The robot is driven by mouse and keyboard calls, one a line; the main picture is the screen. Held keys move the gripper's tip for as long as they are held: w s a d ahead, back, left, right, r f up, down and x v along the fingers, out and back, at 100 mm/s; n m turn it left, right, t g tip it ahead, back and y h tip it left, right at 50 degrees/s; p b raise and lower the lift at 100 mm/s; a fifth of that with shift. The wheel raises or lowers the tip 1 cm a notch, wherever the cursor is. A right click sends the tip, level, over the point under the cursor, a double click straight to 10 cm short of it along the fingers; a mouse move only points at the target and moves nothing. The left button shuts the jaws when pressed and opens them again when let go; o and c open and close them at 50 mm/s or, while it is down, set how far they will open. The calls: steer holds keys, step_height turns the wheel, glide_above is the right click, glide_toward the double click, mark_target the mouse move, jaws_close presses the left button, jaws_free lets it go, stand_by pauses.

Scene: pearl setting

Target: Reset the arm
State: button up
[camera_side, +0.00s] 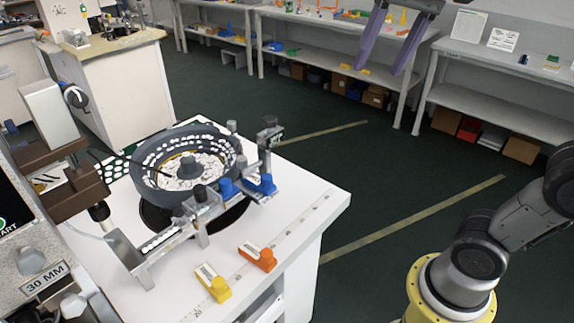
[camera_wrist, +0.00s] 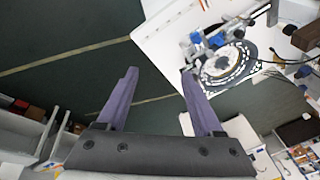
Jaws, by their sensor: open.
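My gripper (camera_side: 379,69) is at the top of the side view, raised in the air to the right of the white table (camera_side: 300,215). Its two purple fingers are apart with nothing between them. In the wrist view my gripper (camera_wrist: 160,71) shows the same open, empty fingers pointing over the green floor. The right fingertip overlaps the table area in that picture, but the side view shows the fingers away from the table.
A round grey bowl feeder (camera_side: 148,180) holding many white discs stands on the table. A yellow block (camera_side: 213,284) and an orange block (camera_side: 257,257) sit near its front edge. Shelves (camera_side: 480,95) line the back. Open floor (camera_side: 350,170) lies between.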

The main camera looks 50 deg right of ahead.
steer(key=s+f+n+t, duration=0.1)
steer(key=s+f+n, duration=0.2)
steer(key=f, duration=0.6)
steer(key=s+f+n+t, duration=0.1)
steer(key=s+f+n, duration=0.3)
steer(key=f, duration=0.5)
steer(key=shift+s+d+f+n, duration=0.15)
steer(key=shift+s+f+n, duration=0.1)
steer(key=shift+n, duration=0.25)
